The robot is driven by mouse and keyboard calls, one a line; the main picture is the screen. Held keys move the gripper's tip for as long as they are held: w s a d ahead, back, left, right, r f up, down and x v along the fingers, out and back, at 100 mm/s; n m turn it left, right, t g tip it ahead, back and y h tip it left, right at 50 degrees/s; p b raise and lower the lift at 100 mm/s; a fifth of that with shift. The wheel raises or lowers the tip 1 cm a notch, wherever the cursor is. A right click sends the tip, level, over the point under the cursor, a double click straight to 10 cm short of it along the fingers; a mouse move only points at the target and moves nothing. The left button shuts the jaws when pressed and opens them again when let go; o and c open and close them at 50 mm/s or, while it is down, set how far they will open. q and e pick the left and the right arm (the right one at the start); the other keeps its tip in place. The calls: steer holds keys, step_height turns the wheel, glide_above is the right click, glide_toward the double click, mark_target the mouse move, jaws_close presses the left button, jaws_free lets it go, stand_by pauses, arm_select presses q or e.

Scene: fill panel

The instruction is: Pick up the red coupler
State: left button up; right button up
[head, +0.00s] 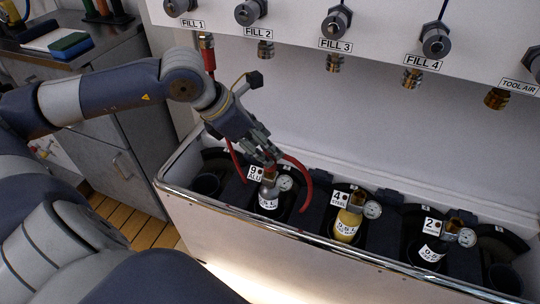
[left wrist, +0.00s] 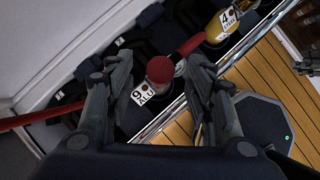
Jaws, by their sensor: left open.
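The red coupler (left wrist: 160,70) shows in the left wrist view as a round red cap with a metal body below. It stands between the two fingers of my left gripper (left wrist: 164,78), which are open on either side with visible gaps. In the head view my left gripper (head: 262,150) points down over the bottle labelled 9 ALU (head: 268,196). The coupler (head: 269,166) is mostly hidden there by the fingers, at the top of that bottle. A red hose (head: 303,182) curves beside it. My right gripper is in neither view.
A yellow bottle labelled 4 STEEL (head: 347,224) and a dark bottle labelled 2 (head: 428,250) stand to the right in the trough (head: 250,237). The fill panel (head: 300,25) with its brass fittings is above. A cabinet (head: 112,150) is at left.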

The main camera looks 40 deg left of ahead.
arm_select(q)
steer(key=shift+x, duration=1.8)
steer(key=shift+s, duration=0.1)
jaws_close()
